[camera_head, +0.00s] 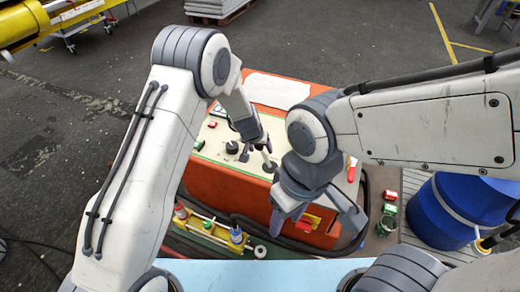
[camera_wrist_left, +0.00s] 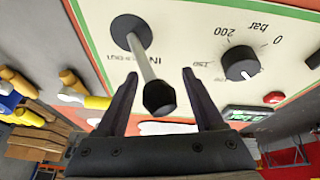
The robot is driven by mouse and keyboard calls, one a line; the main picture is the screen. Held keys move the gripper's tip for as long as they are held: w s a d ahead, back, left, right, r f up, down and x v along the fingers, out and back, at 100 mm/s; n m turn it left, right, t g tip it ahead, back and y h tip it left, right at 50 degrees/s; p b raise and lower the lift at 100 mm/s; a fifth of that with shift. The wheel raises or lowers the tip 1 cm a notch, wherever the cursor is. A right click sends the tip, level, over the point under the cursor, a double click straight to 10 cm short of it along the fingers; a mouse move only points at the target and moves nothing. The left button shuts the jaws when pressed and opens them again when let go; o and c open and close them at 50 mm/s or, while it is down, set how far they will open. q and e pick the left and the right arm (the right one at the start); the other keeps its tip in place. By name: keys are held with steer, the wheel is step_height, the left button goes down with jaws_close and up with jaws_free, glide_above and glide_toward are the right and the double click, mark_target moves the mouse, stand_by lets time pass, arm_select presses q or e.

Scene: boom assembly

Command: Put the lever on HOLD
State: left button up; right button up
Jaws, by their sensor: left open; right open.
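The lever (camera_wrist_left: 147,72) is a pale metal shaft with a black knob, rising from a round black base on the cream panel (camera_wrist_left: 195,14) in the left wrist view. Its knob lies between the two fingers of my left gripper (camera_wrist_left: 158,88), which is open, with a visible gap on each side. In the head view my left gripper (camera_head: 257,152) is low over the panel on the orange console (camera_head: 225,178). The small lettering by the lever is only partly legible; I cannot read HOLD. My right gripper (camera_head: 316,222) is open and empty at the console's front right.
A black dial (camera_wrist_left: 241,63) with a bar scale, a red button (camera_wrist_left: 274,97) and a green display (camera_wrist_left: 248,113) sit beside the lever. A yellow bar with several coloured fittings (camera_head: 208,228) runs along the console's front. A blue barrel (camera_head: 455,208) stands at right.

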arm_select(q)
steer(key=shift+f, duration=0.1)
jaws_close()
stand_by(1.4)
